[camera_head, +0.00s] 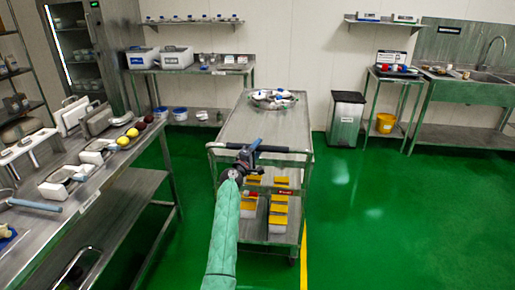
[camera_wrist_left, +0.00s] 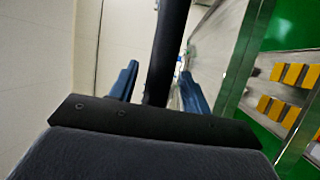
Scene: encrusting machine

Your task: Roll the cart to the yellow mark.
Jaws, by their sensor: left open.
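The steel cart (camera_head: 255,120) stands in the middle of the head view, with a black push handle (camera_head: 285,149) across its near end. My left gripper (camera_head: 245,158) is at this handle, left of its middle. In the left wrist view the dark handle bar (camera_wrist_left: 170,40) runs between the two blue fingers of the left gripper (camera_wrist_left: 158,75). The fingers are open, with gaps beside the bar. A yellow mark (camera_head: 304,255) shows as a stripe on the green floor by the cart's near right corner. My right gripper is not in view.
The cart carries a round metal tray (camera_head: 256,99) on top and several yellow-topped boxes (camera_head: 279,209) below. A long steel table (camera_head: 100,180) stands close on the left. A bin (camera_head: 345,118) stands behind at right. The green floor (camera_head: 400,220) on the right is clear.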

